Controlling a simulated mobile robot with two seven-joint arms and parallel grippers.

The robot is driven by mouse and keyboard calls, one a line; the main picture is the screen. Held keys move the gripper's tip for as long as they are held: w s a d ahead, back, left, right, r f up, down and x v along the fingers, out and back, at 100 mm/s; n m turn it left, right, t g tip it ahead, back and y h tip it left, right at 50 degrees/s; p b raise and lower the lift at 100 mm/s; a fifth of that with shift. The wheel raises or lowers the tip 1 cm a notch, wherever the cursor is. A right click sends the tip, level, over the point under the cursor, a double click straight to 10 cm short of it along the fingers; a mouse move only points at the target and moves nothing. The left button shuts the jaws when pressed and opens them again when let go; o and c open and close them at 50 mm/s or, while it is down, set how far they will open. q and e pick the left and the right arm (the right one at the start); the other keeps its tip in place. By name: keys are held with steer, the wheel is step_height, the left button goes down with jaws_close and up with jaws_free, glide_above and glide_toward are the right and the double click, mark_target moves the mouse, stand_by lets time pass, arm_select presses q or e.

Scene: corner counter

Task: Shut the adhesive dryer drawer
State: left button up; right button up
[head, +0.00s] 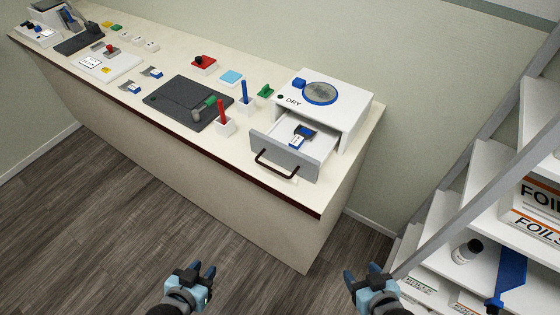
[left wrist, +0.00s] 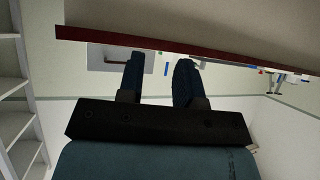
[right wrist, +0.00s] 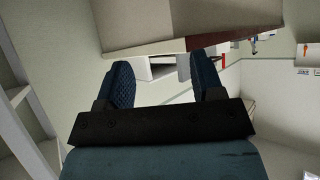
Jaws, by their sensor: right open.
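The white adhesive dryer (head: 345,108), labelled DRY, stands at the right end of the counter. Its drawer (head: 283,154) is pulled out toward the front, with a dark bar handle (head: 275,167) on its grey front. A small blue and white item (head: 301,136) lies inside. My left gripper (head: 203,270) is open and empty, low in front of the counter and well apart from the drawer. My right gripper (head: 363,271) is open and empty, lower and to the right of the drawer. The drawer front also shows beyond the fingers in the left wrist view (left wrist: 98,58).
The counter's dark front edge (head: 180,135) runs below the drawer. White shelves (head: 480,200) stand at right. Floor before the counter is clear.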

arm_select(q)
steer(key=w+d+m+b, duration=0.1)
steer(key=w+m+b, duration=0.1)
steer(key=w+d+r+m+t+h+b, duration=0.1)
steer(key=w+m+b, duration=0.1)
steer(key=w+m, duration=0.1)
steer(key=w+d+m+h+b, duration=0.1)
steer(key=w+d+m+b, duration=0.1)
steer(key=w+b, duration=0.1)
steer(key=shift+w+d+r+m+t, duration=0.1)
steer(key=shift+w+r+m+t, duration=0.1)
steer(key=shift+m+t, duration=0.15)
jaws_close()
steer(key=w+d+r+m+h+b, duration=0.1)
steer(key=w+d+m+b, duration=0.1)
steer(key=w+d+m, duration=0.1)
steer(key=w+d+r+m+t+h+b, duration=0.1)
steer(key=w+d+m+b, duration=0.2)
steer(key=w+m, duration=0.3)
steer(key=w+d+r+m+h+b, duration=0.1)
steer(key=w+d+m+b, duration=0.2)
steer(key=w, duration=0.4)
steer(key=shift+w+d+r+m, duration=0.15)
steer(key=shift+d+m, duration=0.5)
steer(key=shift+d, duration=0.35)
arm_select(e)
step_height(320, 180, down, 14)
steer(key=shift+w+a+m+g, duration=0.25)
steer(key=shift+a+m+g, duration=0.05)
steer(key=shift+a, duration=0.1)
